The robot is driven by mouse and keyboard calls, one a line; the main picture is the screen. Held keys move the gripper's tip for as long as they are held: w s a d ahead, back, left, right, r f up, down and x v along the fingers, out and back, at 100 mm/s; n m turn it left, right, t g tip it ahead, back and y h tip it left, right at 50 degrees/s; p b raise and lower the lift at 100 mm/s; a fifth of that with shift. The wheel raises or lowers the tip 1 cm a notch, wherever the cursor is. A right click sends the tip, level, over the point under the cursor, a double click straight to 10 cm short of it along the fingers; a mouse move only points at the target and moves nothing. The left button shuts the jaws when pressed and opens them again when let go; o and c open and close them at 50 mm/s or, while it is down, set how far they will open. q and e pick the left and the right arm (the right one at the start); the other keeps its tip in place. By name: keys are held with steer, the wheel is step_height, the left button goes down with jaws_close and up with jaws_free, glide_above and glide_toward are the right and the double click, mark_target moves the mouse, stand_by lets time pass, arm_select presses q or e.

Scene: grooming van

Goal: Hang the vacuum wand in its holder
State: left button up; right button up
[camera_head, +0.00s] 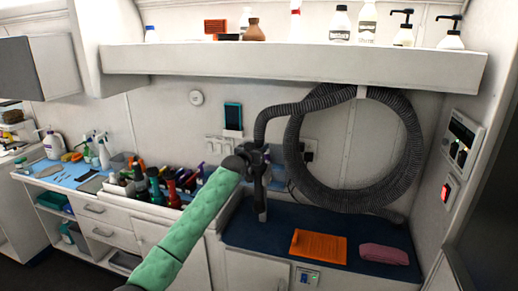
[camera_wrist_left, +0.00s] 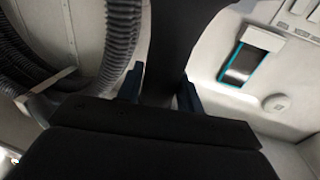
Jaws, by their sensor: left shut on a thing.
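My left gripper (camera_head: 260,168), at the end of the green-sleeved arm in the head view, is shut on the dark vacuum wand (camera_head: 262,203). The wand hangs roughly upright, its lower end just above or at the blue counter top; I cannot tell if they touch. Its upper end meets the ribbed grey hose (camera_head: 292,108), which loops on the wall at right. In the left wrist view the wand (camera_wrist_left: 172,45) passes between the two fingers (camera_wrist_left: 160,90). My right gripper is out of view.
An orange tray-like item (camera_head: 318,246) and a folded pink towel (camera_head: 384,254) lie on the blue counter top (camera_head: 352,235). A bottle shelf (camera_head: 290,62) overhangs above. Several coloured bottles stand in a bin left of the wand. A dark wall device (camera_head: 233,117) hangs behind.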

arm_select(q)
steer(key=shift+r, duration=0.15)
stand_by(0.5)
steer(key=shift+f, duration=0.25)
steer(key=shift+f+b, duration=0.3)
steer(key=shift+f, duration=0.1)
steer(key=o, duration=1.2)
steer(key=shift+c, duration=0.2)
steer(key=o, duration=0.6)
steer(key=shift+f, duration=0.1)
steer(key=shift+o, duration=0.2)
